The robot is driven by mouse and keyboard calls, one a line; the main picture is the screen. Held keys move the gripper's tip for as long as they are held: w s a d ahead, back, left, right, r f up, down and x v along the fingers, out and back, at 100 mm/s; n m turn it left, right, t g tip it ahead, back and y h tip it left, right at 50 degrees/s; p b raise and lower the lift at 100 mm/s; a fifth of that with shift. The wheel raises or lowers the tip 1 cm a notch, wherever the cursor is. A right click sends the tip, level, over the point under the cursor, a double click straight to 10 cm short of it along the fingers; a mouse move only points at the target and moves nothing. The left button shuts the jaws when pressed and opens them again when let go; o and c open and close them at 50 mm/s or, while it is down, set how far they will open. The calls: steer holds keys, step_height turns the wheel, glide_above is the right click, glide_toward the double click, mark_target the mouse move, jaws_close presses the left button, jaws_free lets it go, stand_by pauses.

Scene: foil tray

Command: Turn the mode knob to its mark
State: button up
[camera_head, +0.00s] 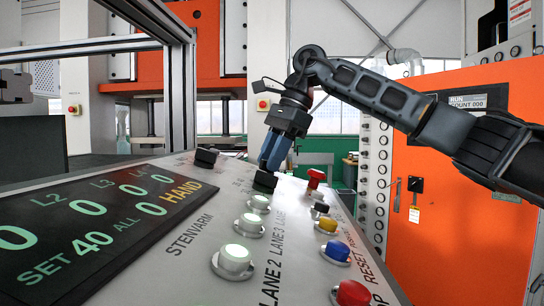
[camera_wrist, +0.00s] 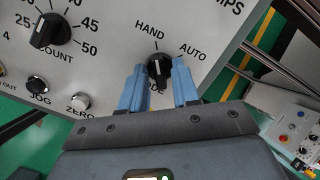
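The mode knob (camera_wrist: 159,69) is a black knob with a white pointer line, on a light grey panel in the wrist view. HAND is printed above it and AUTO to its upper right. The pointer points up, nearly toward HAND. My gripper (camera_wrist: 159,66) has one blue finger on each side of the knob, with narrow gaps, so it looks open around it. The lower part of the MODE label is partly hidden by the fingers. In the head view my gripper (camera_head: 269,164) points down over a black knob (camera_head: 265,181) on the sloped console.
A black count knob (camera_wrist: 50,31) is left of the mode knob, with JOG (camera_wrist: 36,85) and ZERO (camera_wrist: 78,102) buttons below. The console display (camera_head: 90,225) reads HAND. Lit white buttons (camera_head: 234,260) and red, yellow and blue buttons (camera_head: 335,251) stand in front. An orange cabinet (camera_head: 460,220) is at right.

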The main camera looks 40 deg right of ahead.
steer(key=shift+o, duration=0.5)
steer(key=v, duration=0.7)
steer(key=shift+d+r+b, duration=0.2)
steer(key=shift+r+b, duration=0.15)
steer(key=shift+b, duration=0.05)
steer(key=shift+s, duration=0.15)
